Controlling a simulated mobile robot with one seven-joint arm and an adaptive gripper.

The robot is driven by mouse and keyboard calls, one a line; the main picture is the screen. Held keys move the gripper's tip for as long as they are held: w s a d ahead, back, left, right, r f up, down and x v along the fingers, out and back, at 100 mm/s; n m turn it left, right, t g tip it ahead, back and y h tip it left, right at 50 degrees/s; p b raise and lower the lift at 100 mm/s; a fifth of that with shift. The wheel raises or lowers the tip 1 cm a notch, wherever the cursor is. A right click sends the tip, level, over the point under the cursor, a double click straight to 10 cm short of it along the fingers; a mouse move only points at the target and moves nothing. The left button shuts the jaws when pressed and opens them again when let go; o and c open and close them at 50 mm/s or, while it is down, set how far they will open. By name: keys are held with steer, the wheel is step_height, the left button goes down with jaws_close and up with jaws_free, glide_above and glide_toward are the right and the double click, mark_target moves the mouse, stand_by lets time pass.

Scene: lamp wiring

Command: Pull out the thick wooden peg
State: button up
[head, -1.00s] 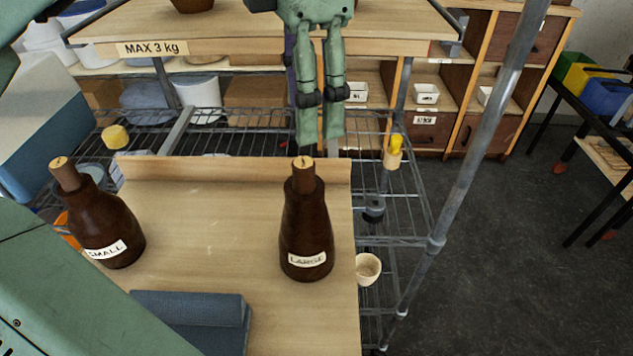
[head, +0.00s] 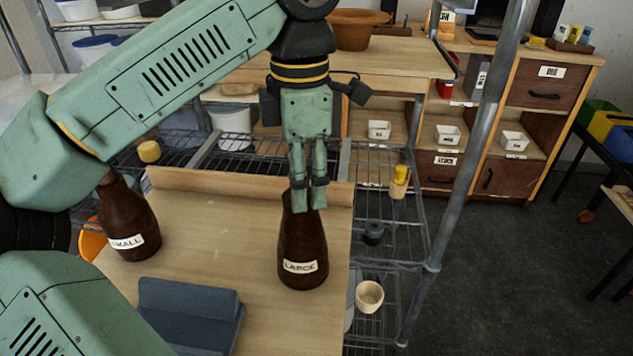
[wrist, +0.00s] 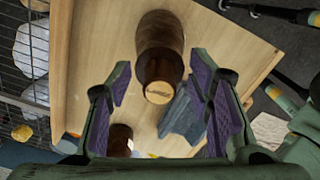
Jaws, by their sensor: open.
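The dark brown bottle labelled LARGE (head: 303,250) stands upright on the wooden board. In the head view, my gripper's fingers (head: 308,190) point down over its neck and hide its peg. In the wrist view, the peg's pale round end (wrist: 158,92) faces the camera, between the two spread, purple-padded fingers (wrist: 165,90), with space visible on both sides. My gripper is open and holds nothing. The bottle labelled SMALL (head: 128,222) stands on the left of the board; my arm hides its top.
A blue-grey block (head: 190,313) lies at the front of the board. A raised wooden ledge (head: 235,186) runs along the back. A metal upright (head: 470,150) stands to the right. A small beige cup (head: 369,296) and a yellow-topped item (head: 399,182) are beside the board.

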steer(key=shift+a+f, duration=0.1)
steer(key=shift+f, duration=0.1)
steer(key=shift+c, duration=0.6)
jaws_close()
stand_by(0.4)
steer(key=shift+r, duration=0.7)
stand_by(0.5)
steer(key=shift+r, duration=2.8)
steer(key=shift+s, duration=0.1)
